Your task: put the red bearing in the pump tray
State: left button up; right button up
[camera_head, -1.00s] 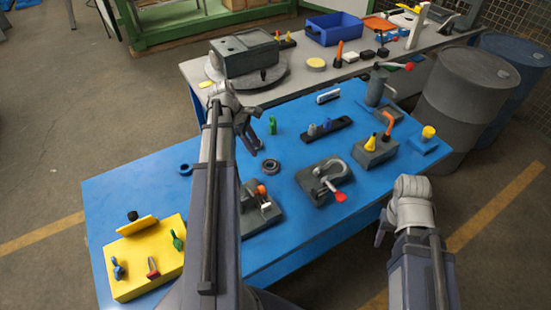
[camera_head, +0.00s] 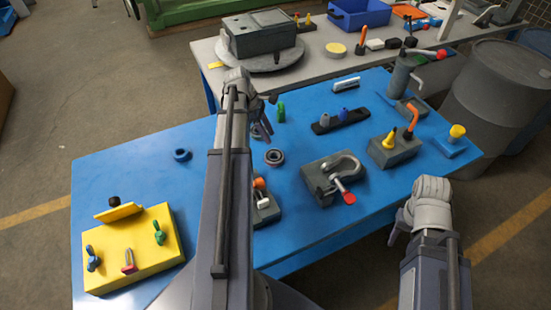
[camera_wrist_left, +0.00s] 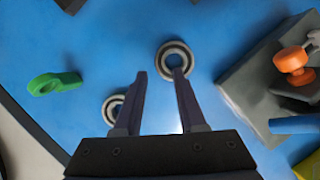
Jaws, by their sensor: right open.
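No ring looks clearly red. A dark grey bearing (camera_head: 274,157) lies on the blue table; it also shows just past my fingertips in the left wrist view (camera_wrist_left: 174,57). A second grey bearing (camera_wrist_left: 115,107) lies partly behind one left finger. My left gripper (camera_head: 264,118) is over the table by these bearings, open and empty in the left wrist view (camera_wrist_left: 160,78). A grey pump (camera_head: 402,76) with a red-tipped lever stands at the far right; a small grey tray-like plate (camera_head: 413,108) is at its foot. My right gripper (camera_head: 395,226) is open off the table's front edge.
A blue ring (camera_head: 182,155) lies to the left. A yellow block (camera_head: 140,245) is front left.

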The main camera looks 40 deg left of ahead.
aim_at(275, 150)
pick_arm(q)
jog(key=shift+d+f+b, duration=0.2)
jog(key=shift+f+b, duration=0.4)
jog(key=shift+f, duration=0.05)
jog(key=shift+w+d+f+b, duration=0.2)
jog(key=shift+d+f+b, duration=0.05)
jog(key=shift+f+b, duration=0.35)
jog(key=b+x, duration=0.2)
jog(key=a+b+x, duration=0.1)
jog(key=b+x, duration=0.2)
jog(key=shift+s+f, duration=0.15)
jog(key=shift+f, duration=0.15)
jog(key=shift+d+r, duration=0.1)
jog(key=shift+c, duration=0.2)
grip_shut()
